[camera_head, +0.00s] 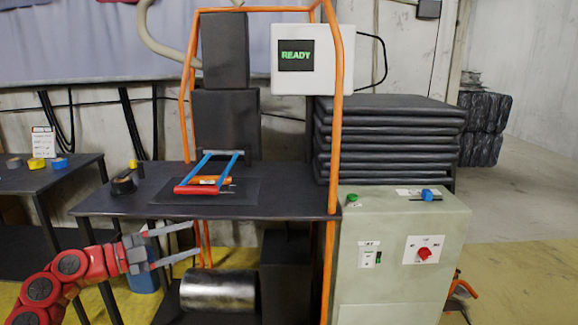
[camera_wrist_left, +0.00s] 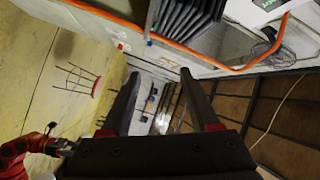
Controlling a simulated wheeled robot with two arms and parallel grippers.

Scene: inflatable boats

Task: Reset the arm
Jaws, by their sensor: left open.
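My left arm, red with dark joints, comes in from the lower left in the head view. Its left gripper (camera_head: 180,245) is open and empty in front of the dark table (camera_head: 270,205), a little below the tabletop. In the left wrist view the two dark fingers of the gripper (camera_wrist_left: 158,95) stand apart with nothing between them. My right gripper does not show in the head view.
An orange frame (camera_head: 337,120) rises from the table, with a white READY box (camera_head: 308,85). A pale control cabinet (camera_head: 400,275) stands right, beside stacked dark sheets (camera_head: 390,140). A metal cylinder (camera_head: 218,291) lies below.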

